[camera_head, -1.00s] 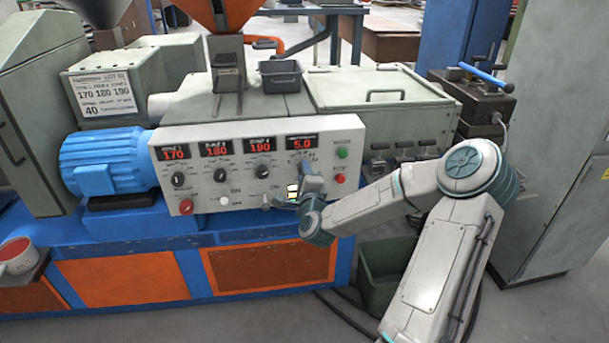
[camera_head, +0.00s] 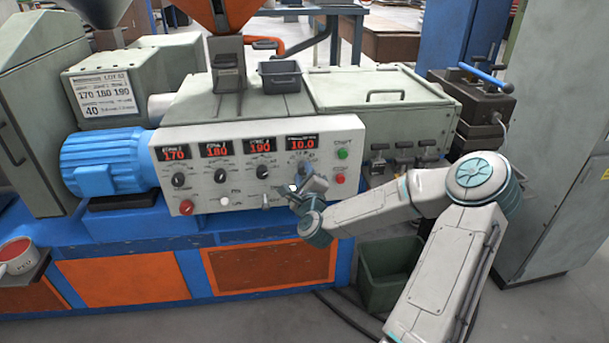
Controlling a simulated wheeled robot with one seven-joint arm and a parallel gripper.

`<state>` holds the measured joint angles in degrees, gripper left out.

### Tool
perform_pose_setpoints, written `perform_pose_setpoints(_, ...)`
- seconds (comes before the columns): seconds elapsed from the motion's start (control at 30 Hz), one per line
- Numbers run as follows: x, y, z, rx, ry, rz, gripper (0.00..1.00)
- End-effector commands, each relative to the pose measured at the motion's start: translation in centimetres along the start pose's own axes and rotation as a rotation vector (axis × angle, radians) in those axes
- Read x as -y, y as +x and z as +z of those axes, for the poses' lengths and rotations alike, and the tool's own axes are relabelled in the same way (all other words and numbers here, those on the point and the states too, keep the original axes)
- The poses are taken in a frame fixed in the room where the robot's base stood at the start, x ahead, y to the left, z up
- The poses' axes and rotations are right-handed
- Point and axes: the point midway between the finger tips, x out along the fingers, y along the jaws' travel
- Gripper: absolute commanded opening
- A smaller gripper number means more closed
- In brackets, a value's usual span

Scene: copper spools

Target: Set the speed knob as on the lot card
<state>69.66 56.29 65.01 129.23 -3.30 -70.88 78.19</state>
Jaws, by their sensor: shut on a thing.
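The control panel (camera_head: 240,195) is on the front of the machine. Its red displays read 170, 180, 190 and, at the right, 10.0 on the speed display (camera_head: 302,142). The lot card (camera_head: 103,94) at the upper left shows 170 180 190 and, below, 40. My gripper (camera_head: 303,176) is at the panel under the speed display, shut on the speed knob, which it mostly hides. Three black zone knobs, one of them the left knob (camera_head: 179,180), sit under the other displays.
A green button (camera_head: 342,154) and a red button (camera_head: 340,179) sit close to the right of my gripper. A switch (camera_head: 265,201) is just below left. A dark bin (camera_head: 385,272) stands on the floor under my forearm.

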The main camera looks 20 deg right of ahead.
Motion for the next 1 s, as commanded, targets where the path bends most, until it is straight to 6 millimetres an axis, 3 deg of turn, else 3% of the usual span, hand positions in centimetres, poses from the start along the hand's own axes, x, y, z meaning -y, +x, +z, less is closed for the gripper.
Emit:
perform_pose_setpoints(0.2, -0.1, -0.1, -0.1, -0.002, 0.0, 0.002, 0.09)
perform_pose_setpoints(0.23, -0.1, 0.0, -0.1, -0.002, 0.0, 0.002, 0.4)
perform_pose_setpoints(0.3, -0.1, 0.0, -0.1, -0.002, -0.001, 0.002, 0.53)
perform_pose_setpoints(0.67, 0.0, -0.5, 0.0, -0.001, -0.001, 0.001, 0.53)
perform_pose_setpoints(0.83, 0.0, -2.7, 0.0, -0.001, -0.003, 0.003, 0.53)
perform_pose_setpoints(1.0, 0.0, -6.4, 0.0, -0.002, -0.001, 0.004, 0.53)
